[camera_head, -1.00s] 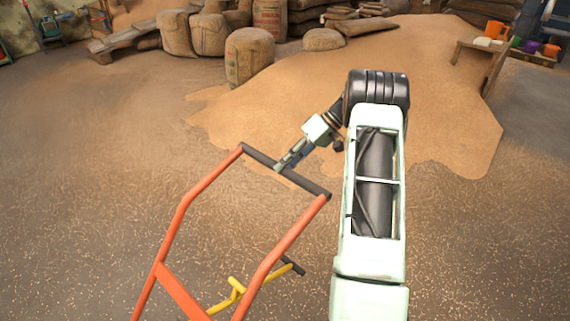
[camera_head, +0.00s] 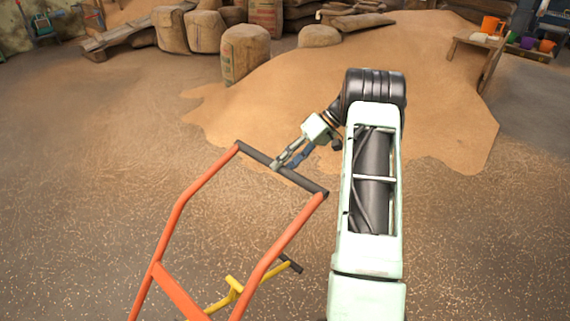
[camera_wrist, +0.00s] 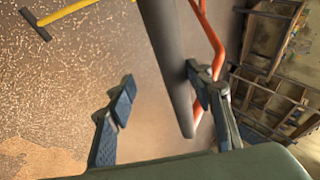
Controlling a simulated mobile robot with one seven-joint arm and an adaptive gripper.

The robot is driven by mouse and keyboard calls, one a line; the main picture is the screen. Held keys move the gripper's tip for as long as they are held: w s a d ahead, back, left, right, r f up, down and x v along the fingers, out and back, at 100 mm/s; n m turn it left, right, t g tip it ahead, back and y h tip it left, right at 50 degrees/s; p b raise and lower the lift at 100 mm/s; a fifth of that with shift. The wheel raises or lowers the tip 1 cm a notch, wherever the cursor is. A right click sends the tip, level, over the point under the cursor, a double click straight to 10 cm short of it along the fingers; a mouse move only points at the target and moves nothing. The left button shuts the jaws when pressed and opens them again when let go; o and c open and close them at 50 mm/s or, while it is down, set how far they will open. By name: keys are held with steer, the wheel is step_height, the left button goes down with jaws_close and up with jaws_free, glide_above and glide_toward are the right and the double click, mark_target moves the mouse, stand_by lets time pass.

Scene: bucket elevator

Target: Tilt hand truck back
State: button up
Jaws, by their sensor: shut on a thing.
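The hand truck (camera_head: 278,252) has an orange tube frame and a dark grey crossbar handle (camera_head: 310,182) at its top. It stands at the lower left of the head view, and its lower part is cut off by the picture edge. My gripper (camera_head: 284,164) is at the middle of the handle and shut on it. In the wrist view the handle (camera_wrist: 165,50) runs between the two fingers of my gripper (camera_wrist: 163,95), with the right finger close against it. A yellow bar (camera_head: 236,290) with a black end shows low on the truck.
A wide grain pile (camera_head: 420,110) spreads behind the handle. Several sacks (camera_head: 245,55) stand at the back. A low wooden bench (camera_head: 478,45) with an orange bucket is at the back right. The floor left of the truck is clear.

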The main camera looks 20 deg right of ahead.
steer(key=v, duration=1.2)
